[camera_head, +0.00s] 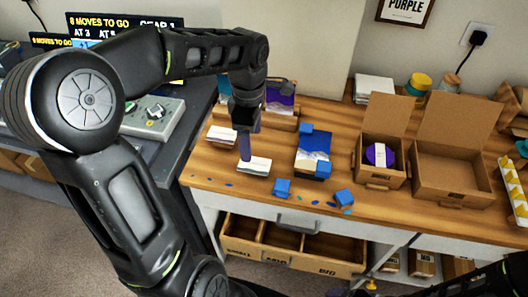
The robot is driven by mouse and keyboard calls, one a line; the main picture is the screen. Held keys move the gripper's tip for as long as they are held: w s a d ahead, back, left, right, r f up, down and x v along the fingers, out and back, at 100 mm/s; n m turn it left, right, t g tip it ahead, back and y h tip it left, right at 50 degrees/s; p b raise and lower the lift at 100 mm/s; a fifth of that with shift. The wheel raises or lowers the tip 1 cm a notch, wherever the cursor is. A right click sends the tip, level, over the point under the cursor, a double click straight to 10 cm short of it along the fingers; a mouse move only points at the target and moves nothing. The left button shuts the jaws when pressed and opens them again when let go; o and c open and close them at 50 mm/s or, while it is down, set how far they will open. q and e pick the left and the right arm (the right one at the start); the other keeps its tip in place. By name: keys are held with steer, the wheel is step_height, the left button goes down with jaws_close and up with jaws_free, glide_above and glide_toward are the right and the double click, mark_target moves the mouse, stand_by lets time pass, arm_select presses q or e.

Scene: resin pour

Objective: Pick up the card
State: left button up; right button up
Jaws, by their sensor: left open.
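A white card (257,166), seemingly on a small stack, lies on the wooden worktop left of the middle. A second white card or stack (221,136) lies behind it to the left. I cannot tell which one is the task's card. My left gripper (245,157) points down, with its fingertips at the left end of the nearer card. Its jaws are open; whether they touch the card cannot be seen. My right gripper is not in view; only dark arm parts show at the lower right.
A blue and white picture panel (314,150) with blue blocks at its corners lies to the right. Loose blue blocks (282,187) and chips lie near the front edge. Open cardboard boxes (452,180) stand further right. An open divided drawer (290,262) sticks out below.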

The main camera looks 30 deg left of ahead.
mark_target(251, 164)
arm_select(q)
steer(key=shift+s+f, duration=0.15)
steer(key=shift+f, duration=1.1)
step_height(251, 164, down, 5)
steer(key=shift+p, duration=0.55)
steer(key=shift+f, duration=0.1)
steer(key=shift+f+b, duration=0.25)
steer(key=shift+b, duration=0.2)
steer(key=shift+c, duration=0.4)
steer(key=c, duration=0.9)
